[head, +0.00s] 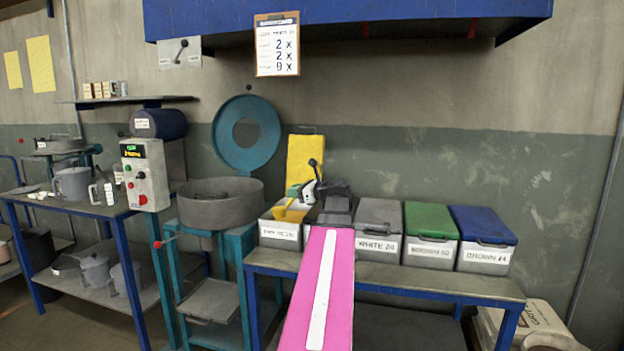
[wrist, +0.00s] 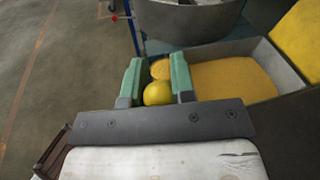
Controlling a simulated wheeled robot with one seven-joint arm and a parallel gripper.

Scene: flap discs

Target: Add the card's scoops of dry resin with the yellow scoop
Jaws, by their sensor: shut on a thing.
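The yellow scoop (wrist: 158,94) is between the green fingers of my gripper (wrist: 158,62), which is shut on it. Its bowl, at the fingertips, seems to hold orange-yellow powder, but the fingers hide part of it. The dry resin bin (head: 280,232) stands at the left end of the bench with its yellow lid (head: 305,160) raised. In the wrist view, orange-yellow resin (wrist: 232,80) fills the bin, and my gripper is over its left part.
A round grey pan (head: 220,203) with a raised teal ring lid (head: 246,134) stands left of the bin. To the right are closed bins with grey (head: 377,216), green (head: 430,221) and blue (head: 483,225) lids. A control box (head: 146,175) stands farther left.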

